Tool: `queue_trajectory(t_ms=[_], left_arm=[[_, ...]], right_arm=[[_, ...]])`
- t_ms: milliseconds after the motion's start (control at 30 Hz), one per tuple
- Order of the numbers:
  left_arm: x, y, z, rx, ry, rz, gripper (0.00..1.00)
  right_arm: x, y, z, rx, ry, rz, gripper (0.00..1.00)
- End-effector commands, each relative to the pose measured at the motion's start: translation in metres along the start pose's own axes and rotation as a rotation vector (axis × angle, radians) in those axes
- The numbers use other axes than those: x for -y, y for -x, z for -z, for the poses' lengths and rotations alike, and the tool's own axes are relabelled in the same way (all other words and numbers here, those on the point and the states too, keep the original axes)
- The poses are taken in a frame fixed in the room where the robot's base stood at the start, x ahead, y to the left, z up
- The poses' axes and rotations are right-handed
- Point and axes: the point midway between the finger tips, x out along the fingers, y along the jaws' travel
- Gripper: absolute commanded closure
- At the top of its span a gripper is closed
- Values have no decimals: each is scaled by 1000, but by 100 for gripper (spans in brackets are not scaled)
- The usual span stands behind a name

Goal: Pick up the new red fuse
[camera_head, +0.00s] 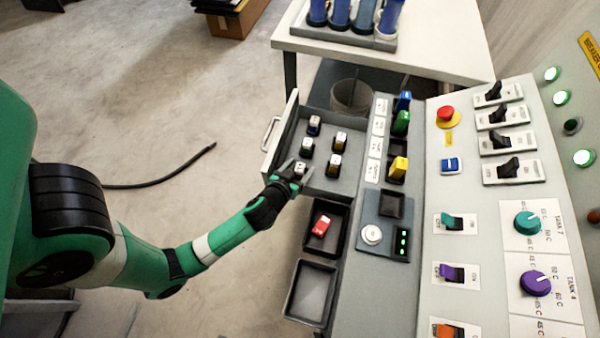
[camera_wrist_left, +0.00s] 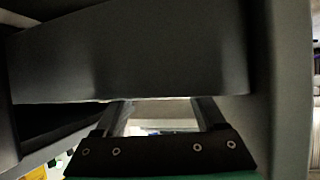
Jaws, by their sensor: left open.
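My left gripper (camera_head: 292,170) is over the near-left part of the open drawer (camera_head: 318,180), its fingers apart around or just above a small white-topped fuse (camera_head: 299,169). The fuse's body colour is mostly hidden by the fingers. A plainly red fuse (camera_head: 321,226) lies in the upper black tray, just nearer than the drawer. In the left wrist view the spread fingers (camera_wrist_left: 163,115) show at the bottom, with no fuse clearly visible between them. My right gripper is in neither view.
Several other white-topped fuses (camera_head: 340,138) stand in the drawer close by. A second black tray (camera_head: 311,291) is empty. The panel with coloured fuses (camera_head: 399,168), switches and knobs rises at right. A dark grey surface (camera_wrist_left: 130,55) fills much of the left wrist view.

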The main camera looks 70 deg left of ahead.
Motion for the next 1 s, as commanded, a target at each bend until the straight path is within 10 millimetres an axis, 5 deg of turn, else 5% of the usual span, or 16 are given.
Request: queue_trajectory(t_ms=[233, 633, 1000], left_arm=[[0, -3, 0, 1, 0, 0, 28], [0, -3, 0, 1, 0, 0, 100], [0, -2, 2, 1, 0, 0, 100]], right_arm=[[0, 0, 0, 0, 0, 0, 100], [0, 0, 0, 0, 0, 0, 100], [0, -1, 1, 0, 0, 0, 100]])
